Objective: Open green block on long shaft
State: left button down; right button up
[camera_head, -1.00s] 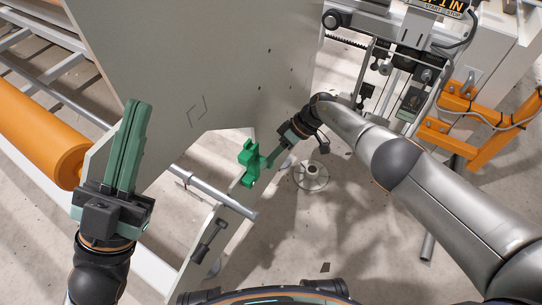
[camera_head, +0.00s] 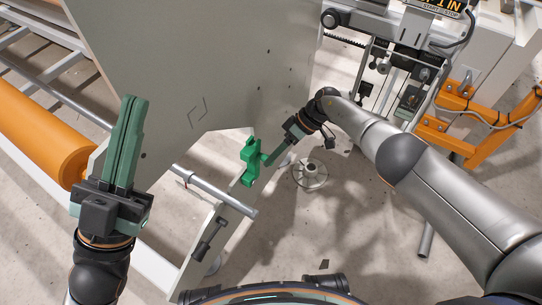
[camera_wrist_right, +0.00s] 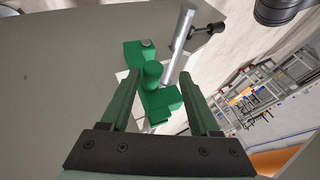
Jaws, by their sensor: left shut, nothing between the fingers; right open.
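The green block (camera_head: 250,172) sits at the edge of the grey side plate, near the long silver shaft (camera_head: 215,192). In the right wrist view the block (camera_wrist_right: 166,102) shows a rounded knob and an upper part reaching toward the back left; the shaft (camera_wrist_right: 179,45) runs beside it. The upper part stands up, with the shaft outside it. My right gripper (camera_wrist_right: 149,74) is open, its fingers on either side of the block's knob; contact is unclear. My left gripper (camera_head: 134,99) is shut and empty, pointing up at the left, apart from the block.
The large grey plate (camera_head: 200,60) fills the space behind the block. An orange roller (camera_head: 42,135) lies at the left. A dark-handled lever (camera_head: 208,240) is on the plate's lower edge. An orange frame (camera_head: 480,125) stands at the right. A round floor foot (camera_head: 310,174) is below my right arm.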

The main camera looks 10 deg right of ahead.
pick_arm(q)
jog(key=shift+m, duration=0.4)
jog(key=r+p, duration=0.2)
jog(key=r, duration=0.1)
jog(key=r+p, duration=0.1)
jog(key=r, duration=0.1)
jog(key=shift+s+a+p, duration=0.15)
jog(key=shift+a+p, duration=0.1)
jog(key=shift+p, duration=0.15)
pick_arm(e)
jog(key=v, duration=1)
jog(key=shift+d, duration=0.1)
